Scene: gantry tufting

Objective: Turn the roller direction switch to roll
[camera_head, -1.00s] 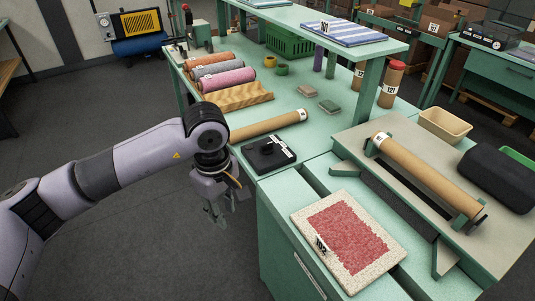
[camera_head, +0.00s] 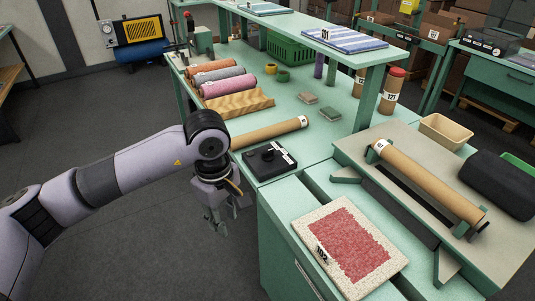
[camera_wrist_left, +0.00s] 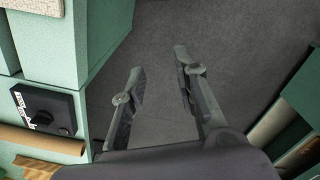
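The roller direction switch appears to be the black box with a dark knob and white labels (camera_head: 264,166), flat on the green bench near its front left edge. It also shows at the lower left of the left wrist view (camera_wrist_left: 62,103). The label text and knob setting are too small to read. My left gripper (camera_head: 217,216) hangs beside the bench, left of and lower than the box, pointing down. In the left wrist view its two fingers (camera_wrist_left: 160,66) are apart with only floor between them. It touches nothing. My right gripper is out of view.
A cardboard tube (camera_head: 268,134) lies just behind the switch box. A tan wavy block (camera_head: 238,104) and several yarn rolls (camera_head: 228,83) lie farther back. A red-and-cream tufted panel (camera_head: 347,246) lies at front right.

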